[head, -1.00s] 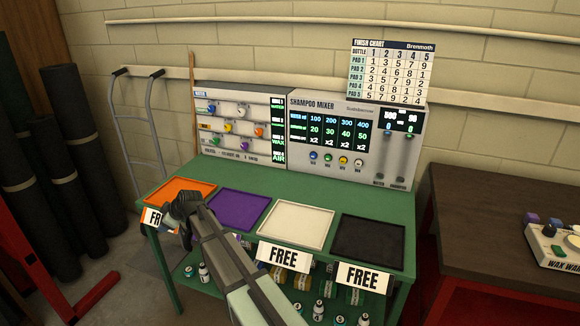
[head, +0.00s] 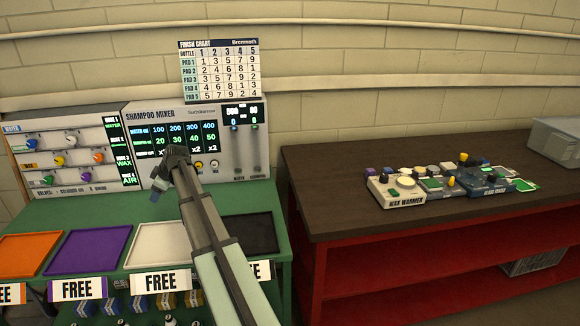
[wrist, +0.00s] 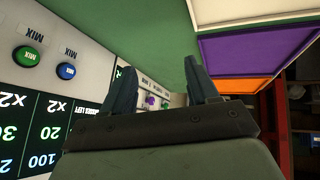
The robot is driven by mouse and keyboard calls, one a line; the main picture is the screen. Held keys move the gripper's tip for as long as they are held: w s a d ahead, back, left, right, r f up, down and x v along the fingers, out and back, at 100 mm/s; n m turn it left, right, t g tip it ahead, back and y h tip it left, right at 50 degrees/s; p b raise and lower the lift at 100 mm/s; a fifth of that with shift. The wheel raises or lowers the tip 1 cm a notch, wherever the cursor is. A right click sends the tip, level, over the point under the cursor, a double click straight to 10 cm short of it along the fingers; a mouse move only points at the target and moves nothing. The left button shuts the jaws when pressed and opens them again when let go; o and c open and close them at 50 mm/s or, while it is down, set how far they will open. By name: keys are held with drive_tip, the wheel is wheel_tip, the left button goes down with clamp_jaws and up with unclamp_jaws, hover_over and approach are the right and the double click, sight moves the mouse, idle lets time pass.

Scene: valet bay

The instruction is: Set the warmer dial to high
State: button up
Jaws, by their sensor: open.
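The wax warmer (head: 392,188), a pale box labelled "WAX WARMER", sits near the front edge of the dark table on the right. Small knobs show on its top, one purple (head: 370,173) and one blue (head: 387,172); its dial setting is too small to read. My gripper (head: 160,190) is well to the left of the warmer, in front of the shampoo mixer and above the green bench. In the wrist view its two fingers (wrist: 163,85) are apart with nothing between them. The warmer is not visible in the wrist view.
Other small devices (head: 485,181) crowd close to the warmer's right. Orange, purple (head: 88,252), white and black trays lie on the bench. The table's left part (head: 325,180) is clear.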

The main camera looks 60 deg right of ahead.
drive_tip(key=s+d+r+m+h, duration=0.1)
drive_tip(key=s+d+r, duration=0.1)
drive_tip(key=s+d, duration=0.6)
drive_tip(key=s+d+r+m, duration=0.1)
drive_tip(key=s+d+r, duration=0.15)
drive_tip(key=d, duration=0.95)
drive_tip(key=m+g+h, duration=0.2)
drive_tip(key=m+g, duration=0.1)
drive_tip(key=m, duration=0.5)
approach(385, 176)
drive_tip(key=x, duration=0.8)
drive_tip(key=shift+w+d+f, duration=0.1)
drive_tip(key=shift+w+f, duration=0.05)
drive_tip(key=shift+f, duration=0.25)
drive_tip(key=c, duration=1)
